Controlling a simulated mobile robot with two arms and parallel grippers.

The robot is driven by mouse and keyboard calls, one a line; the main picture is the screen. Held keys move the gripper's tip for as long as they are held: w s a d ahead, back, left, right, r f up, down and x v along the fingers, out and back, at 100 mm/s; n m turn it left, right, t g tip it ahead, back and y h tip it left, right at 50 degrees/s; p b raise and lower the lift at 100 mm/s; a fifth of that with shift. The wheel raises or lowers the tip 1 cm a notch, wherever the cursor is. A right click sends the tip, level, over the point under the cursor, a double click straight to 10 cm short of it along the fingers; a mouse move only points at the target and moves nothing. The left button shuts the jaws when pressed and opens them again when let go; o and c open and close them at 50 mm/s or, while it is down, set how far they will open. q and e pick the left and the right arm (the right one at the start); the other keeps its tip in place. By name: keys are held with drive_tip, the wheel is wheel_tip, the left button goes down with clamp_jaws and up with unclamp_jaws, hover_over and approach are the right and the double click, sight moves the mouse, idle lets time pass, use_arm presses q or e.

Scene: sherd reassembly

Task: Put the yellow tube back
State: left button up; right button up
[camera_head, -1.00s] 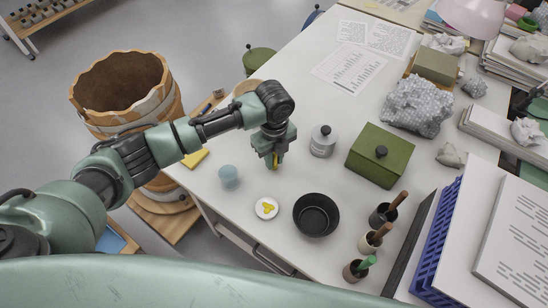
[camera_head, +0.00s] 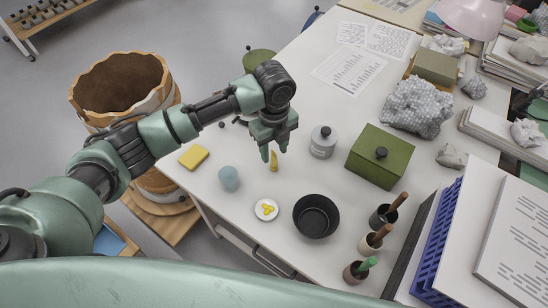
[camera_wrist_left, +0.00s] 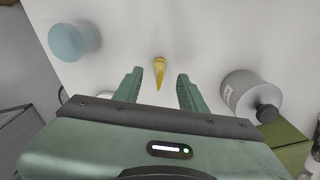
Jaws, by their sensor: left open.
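The yellow tube (camera_head: 274,161) stands upright on the white table, between the pale blue cup and the grey lidded jar. It also shows in the left wrist view (camera_wrist_left: 160,70), ahead of the fingers and apart from them. My left gripper (camera_head: 274,154) is open above and beside the tube, its fingers pointing down. My right gripper is in neither view.
A pale blue cup (camera_head: 229,177), a white dish with yellow contents (camera_head: 266,209), a black bowl (camera_head: 316,215) and a yellow sponge (camera_head: 193,157) lie nearby. A grey jar (camera_head: 323,142) and a green box (camera_head: 380,155) stand to the right.

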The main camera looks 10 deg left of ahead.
use_arm(q)
wheel_tip(320, 180, up, 7)
drive_tip(key=shift+f, duration=0.1)
drive_tip(key=shift+s, duration=0.1)
idle(0.6)
